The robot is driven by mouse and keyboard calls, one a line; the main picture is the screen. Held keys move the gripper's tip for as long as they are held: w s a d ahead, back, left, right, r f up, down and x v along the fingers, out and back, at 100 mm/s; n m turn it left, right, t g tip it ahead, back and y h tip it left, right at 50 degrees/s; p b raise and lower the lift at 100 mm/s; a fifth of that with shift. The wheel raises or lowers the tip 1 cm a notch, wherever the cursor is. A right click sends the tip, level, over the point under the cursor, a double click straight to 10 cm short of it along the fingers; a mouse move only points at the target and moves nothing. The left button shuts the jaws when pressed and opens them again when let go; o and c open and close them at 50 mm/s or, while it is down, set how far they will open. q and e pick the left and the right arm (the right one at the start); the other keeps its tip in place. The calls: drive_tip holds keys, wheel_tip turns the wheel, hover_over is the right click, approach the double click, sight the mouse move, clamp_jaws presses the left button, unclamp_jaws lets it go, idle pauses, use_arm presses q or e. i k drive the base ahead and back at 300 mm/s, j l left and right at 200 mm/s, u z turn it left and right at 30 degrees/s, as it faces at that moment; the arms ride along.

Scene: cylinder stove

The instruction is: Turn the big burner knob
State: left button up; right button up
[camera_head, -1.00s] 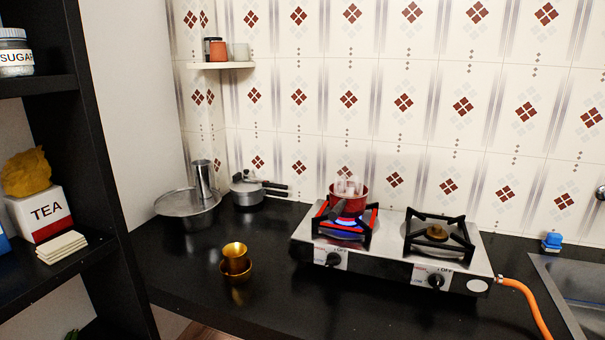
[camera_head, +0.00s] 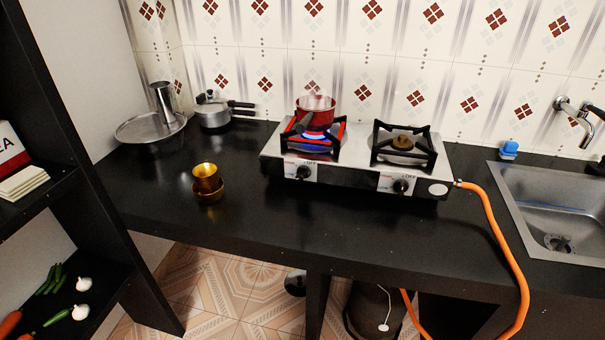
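The two-burner steel stove (camera_head: 345,176) stands on the black counter. It has a left knob (camera_head: 304,172) and a right knob (camera_head: 400,186) on its front face, each beside an OFF label. The left burner (camera_head: 318,139) shows a blue flame and red glow under a red pot (camera_head: 316,110) with a dark handle. The right burner (camera_head: 403,143) has a brass cap, no pot and no visible flame. I cannot tell from labels which knob is called big. Neither of my grippers is in view.
An orange gas hose (camera_head: 492,226) runs from the stove's right end down over the counter edge. A brass cup (camera_head: 207,180) stands left of the stove, with a pressure cooker (camera_head: 213,114) behind. A sink (camera_head: 556,215) is at right. The counter before the stove is clear.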

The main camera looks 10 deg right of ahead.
sight(304, 171)
drive_tip(key=i+j+z, duration=0.6)
drive_tip(key=k+j+u, duration=0.15)
drive_tip(key=k, duration=0.25)
drive_tip(key=k+j+u, duration=0.15)
drive_tip(key=k, duration=0.25)
drive_tip(key=k+j+u, duration=0.15)
drive_tip(key=k, duration=0.25)
drive_tip(key=i+l, duration=0.15)
drive_tip(key=i, duration=0.35)
